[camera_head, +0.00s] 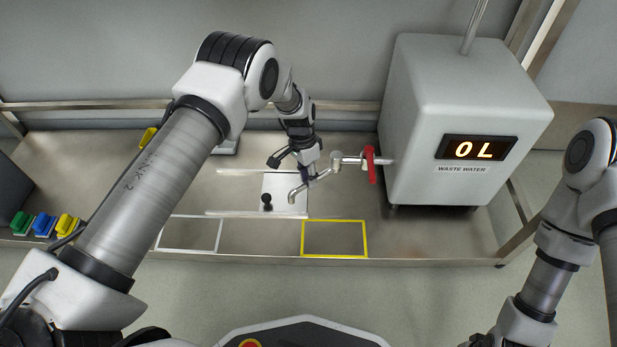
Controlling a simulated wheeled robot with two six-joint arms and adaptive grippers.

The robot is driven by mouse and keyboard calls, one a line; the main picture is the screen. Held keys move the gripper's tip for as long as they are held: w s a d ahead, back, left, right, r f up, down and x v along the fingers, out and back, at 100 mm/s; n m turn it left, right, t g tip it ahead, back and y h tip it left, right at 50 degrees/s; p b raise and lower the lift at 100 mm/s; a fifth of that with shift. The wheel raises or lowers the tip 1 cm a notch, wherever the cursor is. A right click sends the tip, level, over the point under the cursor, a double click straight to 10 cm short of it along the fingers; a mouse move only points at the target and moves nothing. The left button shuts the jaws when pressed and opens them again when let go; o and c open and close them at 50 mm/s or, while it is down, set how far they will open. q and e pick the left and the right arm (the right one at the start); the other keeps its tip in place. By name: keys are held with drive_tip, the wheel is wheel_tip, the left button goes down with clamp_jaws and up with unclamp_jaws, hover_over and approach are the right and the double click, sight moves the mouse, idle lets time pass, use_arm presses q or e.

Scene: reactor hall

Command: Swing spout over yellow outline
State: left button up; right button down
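The metal spout (297,193) reaches left from the waste water tank (415,110), past a red valve handle (371,164), and its bent end hangs over a white plate. The yellow outline (334,239) is on the bench near its front edge, to the right of and nearer than the spout's end. My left gripper (309,174) is at the spout's arm, just behind its bent end. The fingers are small and partly hidden, so their grip is unclear. My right arm is at the right edge, its gripper out of view.
A white outline (190,234) lies left of the yellow one. A small black knob (267,201) stands on the white plate (285,187). Green, blue and yellow blocks (44,224) sit at the bench's left end. The tank display reads 0 L. The yellow outline's inside is clear.

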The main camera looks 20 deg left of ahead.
use_arm(q)
clamp_jaws()
use_arm(e)
drive_tip(key=shift+r, duration=0.1)
